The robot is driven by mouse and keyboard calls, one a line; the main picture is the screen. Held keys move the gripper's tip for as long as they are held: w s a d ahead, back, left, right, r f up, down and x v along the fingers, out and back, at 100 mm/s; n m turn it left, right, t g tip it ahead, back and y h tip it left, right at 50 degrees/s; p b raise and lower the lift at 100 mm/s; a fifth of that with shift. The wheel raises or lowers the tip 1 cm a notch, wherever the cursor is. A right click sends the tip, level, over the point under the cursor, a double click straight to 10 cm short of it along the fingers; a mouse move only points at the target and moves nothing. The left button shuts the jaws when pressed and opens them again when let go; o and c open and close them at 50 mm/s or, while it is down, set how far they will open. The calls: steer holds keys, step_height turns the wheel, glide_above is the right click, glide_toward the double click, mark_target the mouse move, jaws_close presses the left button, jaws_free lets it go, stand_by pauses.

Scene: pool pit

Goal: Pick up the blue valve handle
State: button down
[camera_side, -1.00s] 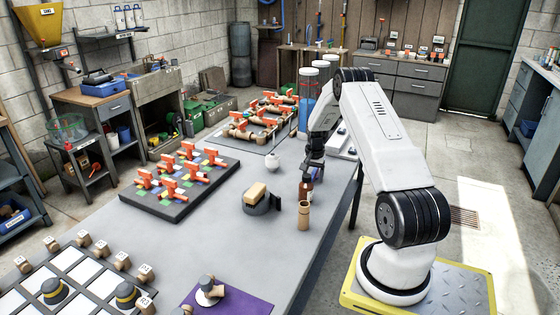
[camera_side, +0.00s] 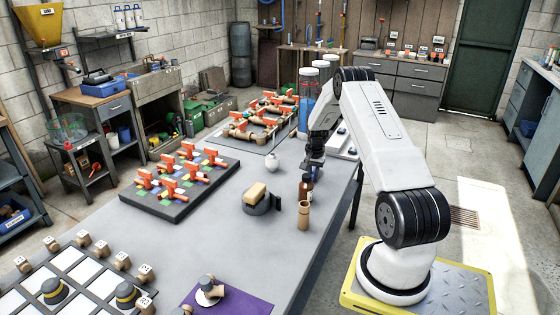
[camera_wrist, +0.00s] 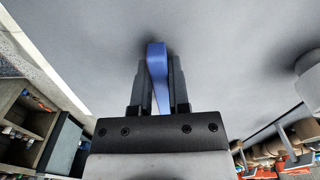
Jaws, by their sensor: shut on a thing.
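The blue valve handle (camera_wrist: 157,68) shows in the wrist view as a smooth blue bar, wider at its far end and narrowing toward my gripper's palm. My gripper (camera_wrist: 159,82) is shut on it, with one dark finger along each side. In the side view my gripper (camera_side: 312,163) points down above the far right part of the grey table (camera_side: 235,235), behind the brown bottle. The blue handle cannot be made out there.
A brown bottle (camera_side: 306,188) and a tan cylinder (camera_side: 303,216) stand just in front of my gripper. A small white round vessel (camera_side: 271,164) is to its left. A dark holder with a yellow block (camera_side: 256,193) and a board of orange-handled valves (camera_side: 180,182) lie further left.

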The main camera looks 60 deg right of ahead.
steer(key=shift+r, duration=0.6)
steer(key=s+a+r, duration=0.9)
steer(key=a+r, duration=0.1)
steer(key=r, duration=0.1)
steer(key=shift+s+a+r, duration=0.15)
steer(key=shift+s+r, duration=0.1)
steer(key=shift+s, duration=0.05)
steer(key=shift+r, duration=0.1)
stand_by(0.3)
